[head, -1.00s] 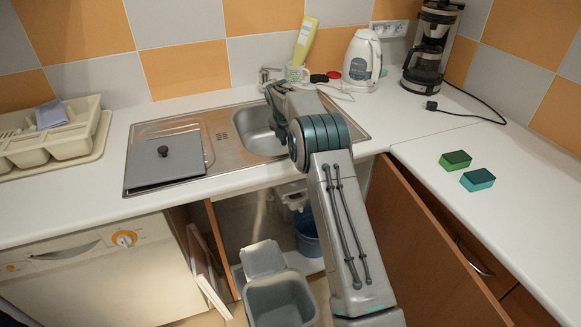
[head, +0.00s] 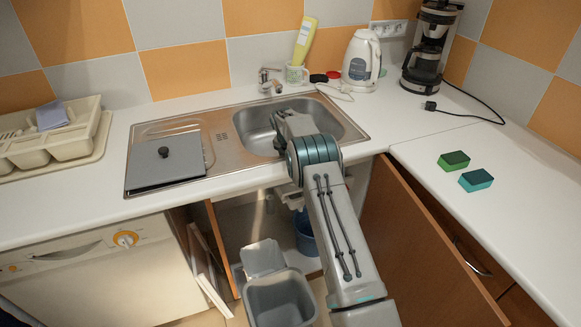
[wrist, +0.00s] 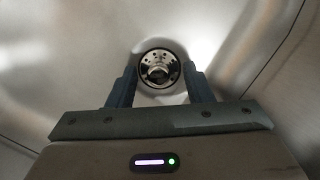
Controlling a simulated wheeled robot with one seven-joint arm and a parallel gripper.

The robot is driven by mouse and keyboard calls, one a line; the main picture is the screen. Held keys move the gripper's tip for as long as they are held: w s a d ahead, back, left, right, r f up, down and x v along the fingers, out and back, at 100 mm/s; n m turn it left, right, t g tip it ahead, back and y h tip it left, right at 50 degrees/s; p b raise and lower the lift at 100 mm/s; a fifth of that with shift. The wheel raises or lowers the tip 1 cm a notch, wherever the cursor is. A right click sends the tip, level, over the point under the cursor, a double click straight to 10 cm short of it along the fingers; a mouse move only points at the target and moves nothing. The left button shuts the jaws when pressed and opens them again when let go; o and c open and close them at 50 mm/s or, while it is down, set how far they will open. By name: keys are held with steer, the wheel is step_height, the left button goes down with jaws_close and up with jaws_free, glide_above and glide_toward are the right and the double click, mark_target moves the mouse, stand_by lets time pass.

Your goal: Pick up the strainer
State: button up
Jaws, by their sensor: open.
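The strainer (wrist: 158,70) is a small round metal piece at the bottom of the sink basin, with holes around a central knob. In the wrist view my gripper (wrist: 160,72) is open, one finger to each side of the strainer in the picture. I see no contact between the fingers and the strainer, and the exact height above it is hard to tell. In the head view my arm reaches down into the sink (head: 345,122), and my own arm hides the gripper tips and the strainer there.
A grey lid (head: 165,166) lies on the drainboard left of the basin. The faucet (head: 268,82), a mug (head: 296,75) and a kettle (head: 361,62) stand behind. Two sponges (head: 455,160) lie on the right counter. The cabinet door (head: 420,245) stands open below.

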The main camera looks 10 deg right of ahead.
jaws_close()
step_height(320, 180, up, 10)
steer(key=shift+b, duration=0.3)
stand_by(0.3)
